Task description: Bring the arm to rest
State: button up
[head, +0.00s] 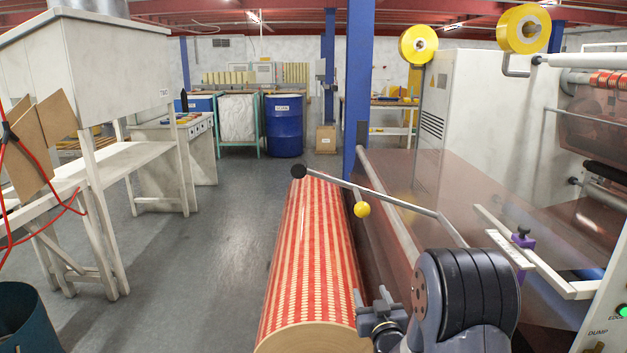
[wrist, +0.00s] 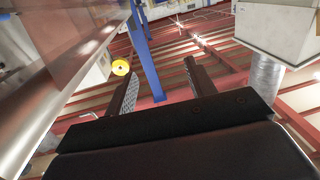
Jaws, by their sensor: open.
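My gripper (wrist: 161,68) is open in the wrist view, with its two dark fingers apart and nothing between them. Beyond the fingers are a blue post and red ceiling beams, so it faces partly upward. In the head view my arm (head: 465,300) shows at the lower right as a dark rounded link with a grey part on its left. That grey part overlaps the edge of the large red-and-cream patterned roll (head: 310,250); I cannot tell whether they touch. The gripper's fingers cannot be made out there.
A white workbench (head: 130,160) stands left. The grey floor (head: 215,250) between bench and roll is clear.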

jog(key=s+d, duration=0.1)
jog(key=s, duration=0.7)
jog(key=shift+d+f+n, duration=0.3)
jog(key=shift+f, duration=0.1)
jog(key=shift+s+r, duration=0.1)
